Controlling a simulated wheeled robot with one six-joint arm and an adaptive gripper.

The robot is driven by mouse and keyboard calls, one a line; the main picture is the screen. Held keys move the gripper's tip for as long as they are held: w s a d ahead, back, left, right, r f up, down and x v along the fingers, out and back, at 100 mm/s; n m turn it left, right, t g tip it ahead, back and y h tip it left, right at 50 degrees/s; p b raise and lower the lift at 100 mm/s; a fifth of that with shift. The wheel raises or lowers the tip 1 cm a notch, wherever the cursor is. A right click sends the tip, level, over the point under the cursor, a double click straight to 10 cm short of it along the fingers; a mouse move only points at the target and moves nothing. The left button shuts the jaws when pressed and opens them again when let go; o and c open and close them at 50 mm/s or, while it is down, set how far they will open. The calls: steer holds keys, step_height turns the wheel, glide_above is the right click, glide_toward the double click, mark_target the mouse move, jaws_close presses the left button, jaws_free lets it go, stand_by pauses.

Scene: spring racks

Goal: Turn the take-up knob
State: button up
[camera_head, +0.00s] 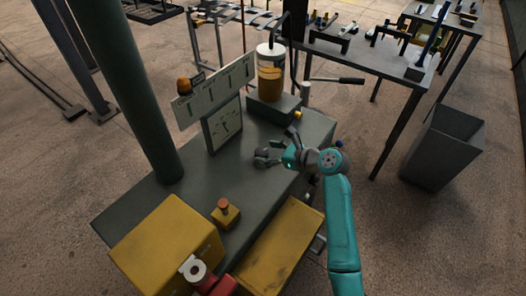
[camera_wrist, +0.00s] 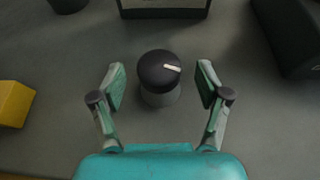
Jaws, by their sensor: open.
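The take-up knob is a round black cap (camera_wrist: 159,70) with a white index mark pointing to the right, on a grey collar, in the middle of the wrist view. My gripper (camera_wrist: 160,85) is open, with one finger on each side of the knob. Gaps show between the knob and both fingers, and nothing is held. In the head view my gripper (camera_head: 270,152) is low over the grey bench top (camera_head: 180,213), in front of the dial gauge (camera_head: 223,126). There I cannot tell the knob apart from the dark fingers.
A yellow box with a red button (camera_head: 225,213) stands left of the gripper. A reservoir of amber fluid (camera_head: 270,75) with a lever (camera_head: 335,80) stands behind it. A thick dark column (camera_head: 130,95) rises at the left. A grey bin (camera_head: 442,145) stands right.

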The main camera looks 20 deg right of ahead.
steer(key=shift+x, duration=1.45)
steer(key=c, duration=1.2)
steer(key=n+g+y, duration=0.2)
steer(key=n, duration=0.1)
steer(key=shift+y, duration=0.3)
steer(key=n+g+y, duration=0.2)
steer(key=n+g, duration=0.2)
steer(key=g, duration=0.1)
steer(key=shift+n, duration=0.3)
steer(key=shift+s+g, duration=0.1)
steer(key=shift+g, duration=0.3)
